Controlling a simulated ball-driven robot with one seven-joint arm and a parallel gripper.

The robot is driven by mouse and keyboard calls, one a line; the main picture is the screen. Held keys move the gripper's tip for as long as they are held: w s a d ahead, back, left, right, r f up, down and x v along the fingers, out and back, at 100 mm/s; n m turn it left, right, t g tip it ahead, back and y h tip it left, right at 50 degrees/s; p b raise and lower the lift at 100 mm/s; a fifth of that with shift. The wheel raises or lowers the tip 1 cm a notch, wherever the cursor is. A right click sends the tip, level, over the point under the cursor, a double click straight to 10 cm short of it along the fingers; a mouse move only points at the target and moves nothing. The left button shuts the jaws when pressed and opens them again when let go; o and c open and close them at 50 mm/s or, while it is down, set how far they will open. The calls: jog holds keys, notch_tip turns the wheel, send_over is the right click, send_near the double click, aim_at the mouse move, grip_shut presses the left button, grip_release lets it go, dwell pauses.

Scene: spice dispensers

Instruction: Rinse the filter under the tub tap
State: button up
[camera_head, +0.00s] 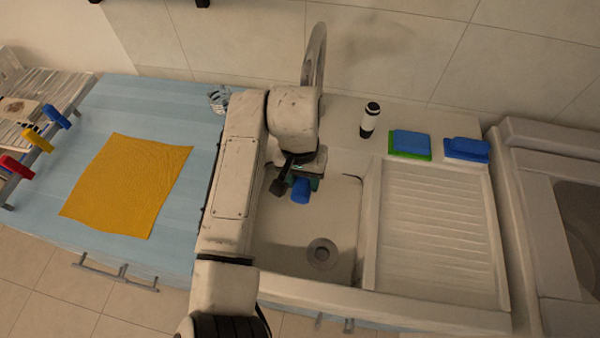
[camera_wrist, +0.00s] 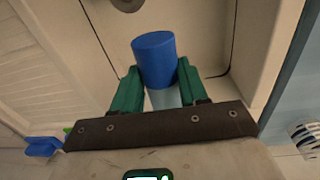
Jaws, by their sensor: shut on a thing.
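The filter (camera_head: 301,191), a blue cylinder with a pale translucent part below it in the wrist view (camera_wrist: 155,57), is in my gripper (camera_head: 294,180). The green fingers of my gripper (camera_wrist: 158,70) press on it from both sides. My gripper holds it over the upper part of the tub (camera_head: 285,232), above the basin floor. The tub's round drain (camera_head: 322,254) is lower in the basin. The curved metal tap (camera_head: 317,55) stands behind the tub; its lower part is hidden by my arm, and I cannot see whether water runs.
Right of the tub is a ribbed drainboard (camera_head: 435,225). A black-and-white bottle (camera_head: 370,118), a blue-and-green sponge (camera_head: 410,144) and a blue block (camera_head: 466,149) stand along the back.

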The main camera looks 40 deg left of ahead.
jog(key=shift+s+d+r+p, duration=0.2)
jog(key=shift+s+d+p, duration=0.25)
jog(key=shift+s+p, duration=0.4)
jog(key=s+d+p, duration=0.3)
jog(key=s, duration=0.1)
jog(key=shift+s+d+f+p, duration=0.15)
jog(key=shift+s+d+p, duration=0.25)
jog(key=shift+s, duration=0.1)
dwell(0.8)
jog(key=s+d+r, duration=0.2)
jog(key=s+r, duration=0.2)
jog(key=shift+d, duration=0.4)
dwell(0.7)
